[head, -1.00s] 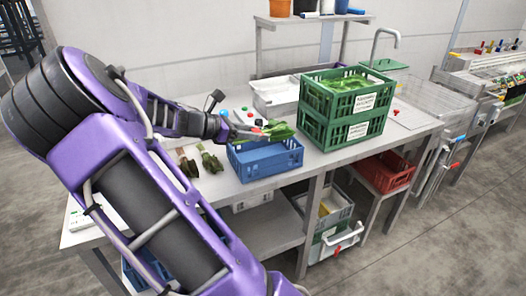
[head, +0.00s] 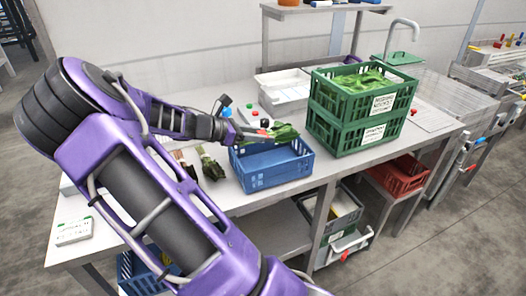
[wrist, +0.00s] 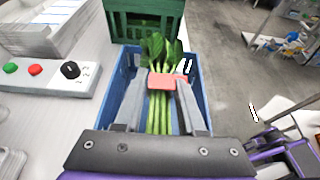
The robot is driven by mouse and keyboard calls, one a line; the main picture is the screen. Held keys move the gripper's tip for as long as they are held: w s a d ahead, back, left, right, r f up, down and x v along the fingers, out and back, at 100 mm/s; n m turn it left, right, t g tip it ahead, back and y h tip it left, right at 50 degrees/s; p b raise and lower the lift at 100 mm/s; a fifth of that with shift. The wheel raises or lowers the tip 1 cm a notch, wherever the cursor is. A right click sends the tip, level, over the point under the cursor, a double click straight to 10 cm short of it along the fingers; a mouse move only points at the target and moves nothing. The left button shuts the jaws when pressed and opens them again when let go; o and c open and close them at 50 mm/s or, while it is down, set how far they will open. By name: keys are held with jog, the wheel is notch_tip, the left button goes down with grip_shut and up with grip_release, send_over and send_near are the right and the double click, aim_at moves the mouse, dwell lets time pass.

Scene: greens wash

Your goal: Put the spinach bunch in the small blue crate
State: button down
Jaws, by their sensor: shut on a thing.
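The spinach bunch (wrist: 161,110) has dark green leaves, pale green stems and a red band. My gripper (wrist: 162,88) is shut on it, with one finger on each side at the band. In the head view the spinach (head: 283,132) shows at the tip of my gripper (head: 264,135), at the far side of the small blue crate (head: 275,175). In the wrist view the bunch lies over the opening of the blue crate (wrist: 124,75), leaves pointing to the green crates. How high it is above the crate floor I cannot tell.
Two stacked green crates (head: 345,133) with leaves on top stand right of the blue crate. Dark-leaved bunches (head: 212,168) lie to its left. A control box with buttons (wrist: 45,75) and a white tray (head: 283,90) are behind. A red crate (head: 400,177) stands lower right.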

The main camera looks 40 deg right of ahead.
jog(key=shift+f, duration=2.25)
jog(key=shift+f+b, duration=0.35)
jog(key=shift+f, duration=0.3)
jog(key=shift+c, duration=2.4)
grip_release()
jog(key=shift+r, duration=0.15)
jog(key=shift+r, duration=0.4)
jog(key=p+v, duration=0.1)
jog(key=v, duration=1.1)
jog(key=shift+r, duration=0.15)
